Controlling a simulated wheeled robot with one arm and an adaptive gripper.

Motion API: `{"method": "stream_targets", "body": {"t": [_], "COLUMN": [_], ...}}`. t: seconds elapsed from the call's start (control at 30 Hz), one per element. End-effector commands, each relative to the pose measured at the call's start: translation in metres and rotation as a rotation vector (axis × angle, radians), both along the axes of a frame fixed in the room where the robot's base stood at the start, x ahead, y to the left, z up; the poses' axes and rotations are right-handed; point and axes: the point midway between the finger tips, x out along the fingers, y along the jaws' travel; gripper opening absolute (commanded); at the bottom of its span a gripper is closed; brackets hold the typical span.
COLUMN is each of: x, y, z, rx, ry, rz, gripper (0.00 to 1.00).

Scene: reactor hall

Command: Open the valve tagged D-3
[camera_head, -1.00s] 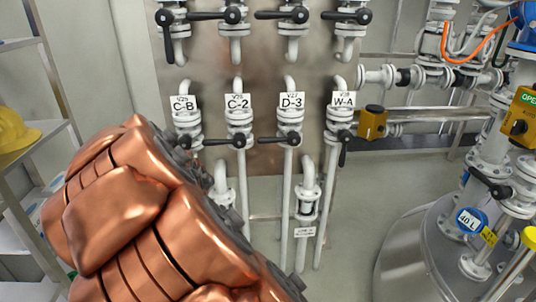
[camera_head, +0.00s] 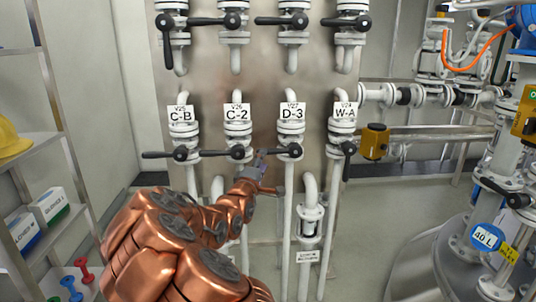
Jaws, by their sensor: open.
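The tag reading D-3 (camera_head: 292,113) hangs on a white valve in the lower row, between the C-2 and W-A valves. Its black lever (camera_head: 291,151) lies horizontal, crosswise to the pipe, pointing left from its hub. My gripper (camera_head: 262,159) is at the left end of this lever, with its fingers pointing up. It is open. The fingers are small here, and I cannot tell whether the lever is between them or whether they touch it. My copper-coloured arm reaches up from the lower left and hides the lower pipes at left.
The C-2 lever (camera_head: 237,153) lies horizontal just left of my gripper; the C-B lever (camera_head: 180,154) is also horizontal. The W-A lever (camera_head: 347,152) points down. An upper row of black-levered valves sits above. A shelf (camera_head: 40,145) stands at left, a steel vessel (camera_head: 405,270) at lower right.

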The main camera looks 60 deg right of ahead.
Motion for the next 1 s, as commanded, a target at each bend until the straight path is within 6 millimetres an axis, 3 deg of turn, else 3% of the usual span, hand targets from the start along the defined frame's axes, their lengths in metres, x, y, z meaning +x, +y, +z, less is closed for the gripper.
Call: {"method": "stream_targets", "body": {"t": [0.53,1.0], "x": [0.014,0.017], "y": [-0.051,-0.060], "z": [0.010,0.011], "rx": [-0.001,0.002], "ry": [-0.002,0.000], "rz": [0.001,0.001], "gripper": [0.48,0.48]}}
